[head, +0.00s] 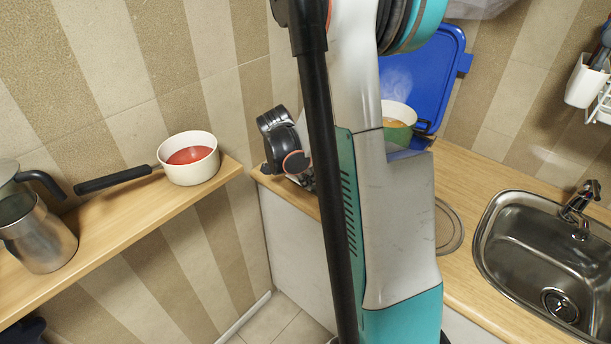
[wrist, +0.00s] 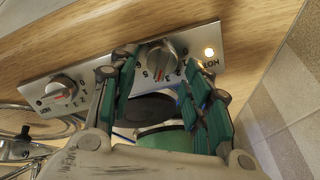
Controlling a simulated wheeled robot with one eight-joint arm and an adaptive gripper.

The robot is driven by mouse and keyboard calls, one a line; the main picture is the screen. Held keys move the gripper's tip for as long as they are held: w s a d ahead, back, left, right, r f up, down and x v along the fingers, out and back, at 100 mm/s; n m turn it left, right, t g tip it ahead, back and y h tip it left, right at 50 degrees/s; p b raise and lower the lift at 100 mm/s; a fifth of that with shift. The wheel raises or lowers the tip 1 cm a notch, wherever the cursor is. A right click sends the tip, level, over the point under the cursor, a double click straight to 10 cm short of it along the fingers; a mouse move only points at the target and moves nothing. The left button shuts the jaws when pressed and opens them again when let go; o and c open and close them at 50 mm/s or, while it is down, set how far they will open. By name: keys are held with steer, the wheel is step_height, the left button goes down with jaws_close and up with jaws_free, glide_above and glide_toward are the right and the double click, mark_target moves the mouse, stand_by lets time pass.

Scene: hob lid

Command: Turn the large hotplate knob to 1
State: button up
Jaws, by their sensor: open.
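In the wrist view, a metal control panel (wrist: 112,65) carries two silver knobs with numbers around them. My gripper (wrist: 158,72) is open, its green-padded fingers on either side of the right knob (wrist: 160,61). I cannot tell whether they touch it, nor which number it points to. The left knob (wrist: 63,86) is outside the fingers. No visible label tells which knob serves the large hotplate. A dark round hotplate (wrist: 152,106) shows between the fingers. In the head view my arm hides the panel and most of the gripper.
A sink (head: 545,250) is at right. A saucepan (head: 190,170) and metal jug (head: 40,240) stand on the left shelf.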

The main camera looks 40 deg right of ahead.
steer(key=shift+d+f, duration=0.1)
steer(key=shift+f, duration=0.05)
jaws_close()
